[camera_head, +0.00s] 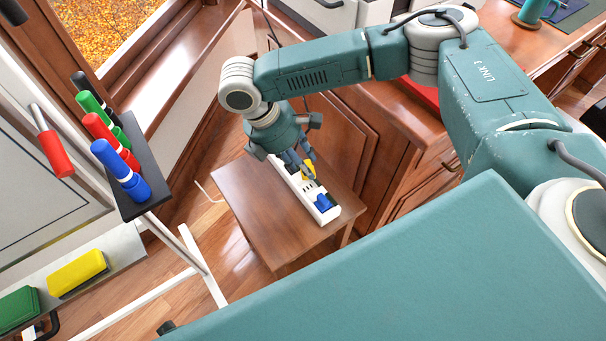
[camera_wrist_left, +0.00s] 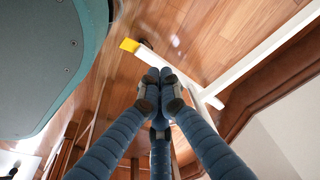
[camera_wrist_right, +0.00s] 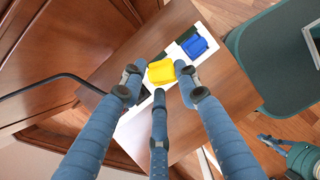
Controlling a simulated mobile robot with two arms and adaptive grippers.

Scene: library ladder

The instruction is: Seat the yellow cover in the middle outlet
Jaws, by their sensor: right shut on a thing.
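The yellow cover (camera_wrist_right: 161,72) is between the fingers of my right gripper (camera_wrist_right: 158,82), which is shut on it. In the head view my right gripper (camera_head: 300,164) points down with the yellow cover (camera_head: 309,167) at the white outlet strip (camera_head: 281,168). The cover is over the strip's middle part; I cannot tell whether it touches the strip. A blue cover (camera_head: 323,202) sits at the strip's near end and shows in the right wrist view (camera_wrist_right: 195,46). My fingers hide part of the strip. My left gripper (camera_wrist_left: 159,76) has its fingers together, empty, away from the strip.
The strip lies on a small wooden table (camera_head: 243,192) beside wooden cabinets (camera_head: 338,140). A whiteboard stand at left holds markers (camera_head: 118,170), a yellow eraser (camera_head: 77,272) and a green eraser (camera_head: 18,308). The table's left side is clear.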

